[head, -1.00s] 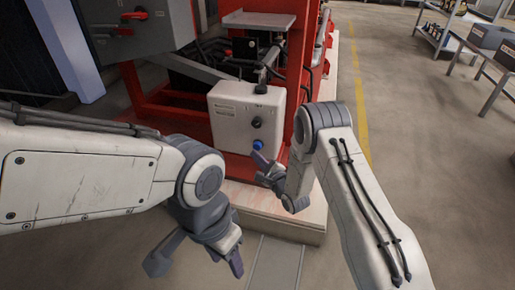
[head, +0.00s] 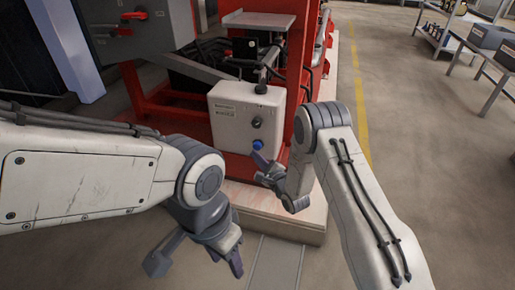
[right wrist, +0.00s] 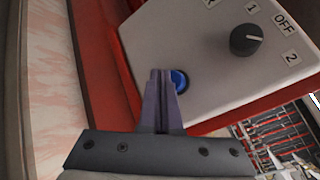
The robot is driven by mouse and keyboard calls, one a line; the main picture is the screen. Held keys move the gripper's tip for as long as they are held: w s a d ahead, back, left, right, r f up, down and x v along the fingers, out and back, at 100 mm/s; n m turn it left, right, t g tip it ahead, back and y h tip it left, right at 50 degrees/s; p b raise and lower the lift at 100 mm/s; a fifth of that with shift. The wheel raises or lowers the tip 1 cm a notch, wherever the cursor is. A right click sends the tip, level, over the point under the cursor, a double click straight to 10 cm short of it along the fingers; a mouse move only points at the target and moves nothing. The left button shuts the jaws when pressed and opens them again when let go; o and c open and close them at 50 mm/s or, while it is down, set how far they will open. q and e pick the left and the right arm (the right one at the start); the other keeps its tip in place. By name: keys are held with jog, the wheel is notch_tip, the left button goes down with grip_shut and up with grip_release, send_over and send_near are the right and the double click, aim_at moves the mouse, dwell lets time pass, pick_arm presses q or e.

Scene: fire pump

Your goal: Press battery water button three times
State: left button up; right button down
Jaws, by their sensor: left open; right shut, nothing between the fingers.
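A blue round button (head: 258,145) sits low on the front of a white control box (head: 240,110). It also shows in the right wrist view (right wrist: 180,79), partly covered by my fingertips. My right gripper (head: 257,160) is shut with nothing held. Its closed fingers (right wrist: 161,75) point at the panel beside the left edge of the button. I cannot tell whether the tips touch it. My left gripper (head: 197,268) is open and empty, low in front of the pump's plinth and away from the box.
A black rotary knob (right wrist: 244,39) with labels "1", "OFF" and "2" is above the button. The red pump frame (head: 163,112) stands around the box on a pale plinth (head: 290,228). A grey cabinet (head: 125,28) is at upper left. Open floor (head: 410,130) lies to the right.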

jog(key=shift+w, duration=0.1)
jog(key=shift+w+d, duration=0.15)
jog(key=shift+w, duration=0.2)
jog(key=shift+w+d, duration=0.25)
jog(key=shift+w, duration=0.55)
dwell(1.0)
jog(key=shift+s, duration=0.1)
jog(key=shift+s+a+p, duration=0.15)
jog(key=shift+s+a, duration=0.05)
jog(key=shift+s, duration=0.35)
jog(key=shift+s+a+p, duration=0.15)
jog(key=shift+s, duration=0.4)
jog(key=s, duration=0.1)
jog(key=s+a+p, duration=0.1)
jog(key=s, duration=0.2)
jog(key=shift+s+a+p, duration=0.3)
jog(key=shift+s+p, duration=0.05)
jog(key=shift+s, duration=0.05)
